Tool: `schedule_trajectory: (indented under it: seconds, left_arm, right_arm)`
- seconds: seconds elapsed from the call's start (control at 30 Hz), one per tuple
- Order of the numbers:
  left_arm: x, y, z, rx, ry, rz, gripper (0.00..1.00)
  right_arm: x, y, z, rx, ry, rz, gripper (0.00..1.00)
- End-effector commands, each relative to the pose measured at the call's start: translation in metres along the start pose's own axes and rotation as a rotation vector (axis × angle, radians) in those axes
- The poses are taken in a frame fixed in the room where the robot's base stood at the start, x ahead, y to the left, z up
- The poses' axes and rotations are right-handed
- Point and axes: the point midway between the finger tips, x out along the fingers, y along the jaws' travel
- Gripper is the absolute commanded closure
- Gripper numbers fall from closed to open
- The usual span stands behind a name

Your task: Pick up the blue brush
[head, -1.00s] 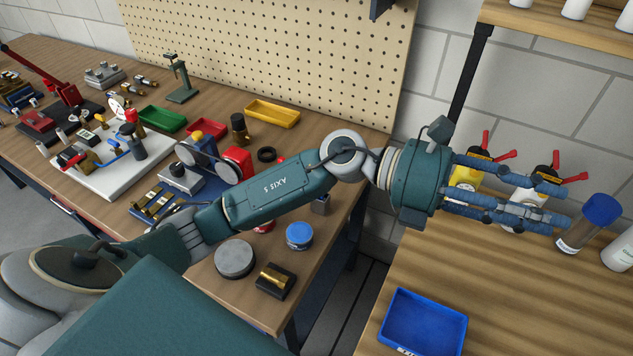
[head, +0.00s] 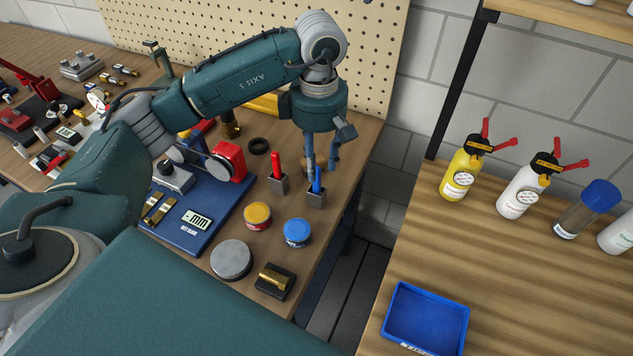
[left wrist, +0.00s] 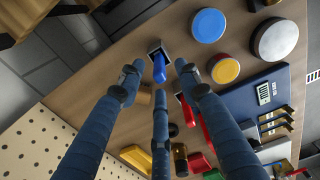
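The blue brush (head: 317,182) stands upright in a small dark holder (head: 316,199) near the bench's right edge; it also shows in the left wrist view (left wrist: 159,68). My left gripper (head: 320,164) points down just above it. In the left wrist view my left gripper (left wrist: 160,84) has its fingers spread, with the blue handle between them in the picture; I see no finger closed on it. A red brush (head: 275,165) stands in its own holder (head: 279,184) just to the left. My right gripper is not in view.
A yellow-topped tin (head: 257,216), a blue-topped tin (head: 297,233), a grey disc (head: 231,259) and a brass piece on a dark block (head: 274,280) stand in front. A blue tray (head: 426,317) and several bottles are on the right table, past a gap.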

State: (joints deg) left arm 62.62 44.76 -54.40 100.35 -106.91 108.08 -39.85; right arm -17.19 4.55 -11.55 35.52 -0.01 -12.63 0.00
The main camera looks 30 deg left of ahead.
Motion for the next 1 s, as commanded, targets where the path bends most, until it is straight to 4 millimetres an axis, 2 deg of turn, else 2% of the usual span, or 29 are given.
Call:
schedule_trajectory:
  seconds: [0.23,0.37,0.5,0.77,0.8,0.93,0.97,1.0]
  left_arm:
    - [0.019,0.0,-0.003,-0.003,0.0,-0.005,0.66]
    - [0.038,0.003,-0.006,-0.002,0.0,-0.006,0.66]
    - [0.056,0.004,-0.004,0.001,-0.003,-0.002,0.66]
    - [0.061,0.004,-0.005,0.0,-0.002,0.001,0.66]
    - [0.061,0.004,-0.005,0.001,-0.002,0.001,0.7]
    - [0.061,0.004,-0.005,0.001,-0.002,0.001,0.95]
    - [0.061,0.004,-0.005,0.001,-0.003,0.001,1.0]
    - [0.061,0.004,-0.005,0.001,-0.003,0.001,1.0]
  right_arm:
    - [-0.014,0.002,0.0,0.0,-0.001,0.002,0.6]
    - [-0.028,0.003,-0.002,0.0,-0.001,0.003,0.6]
    - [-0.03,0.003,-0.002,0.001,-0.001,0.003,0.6]
    - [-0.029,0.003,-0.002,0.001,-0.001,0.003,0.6]
    - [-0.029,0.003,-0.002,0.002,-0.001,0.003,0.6]
    - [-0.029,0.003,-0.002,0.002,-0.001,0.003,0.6]
    - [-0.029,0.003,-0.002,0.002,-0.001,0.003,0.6]
    - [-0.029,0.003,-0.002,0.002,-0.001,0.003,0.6]
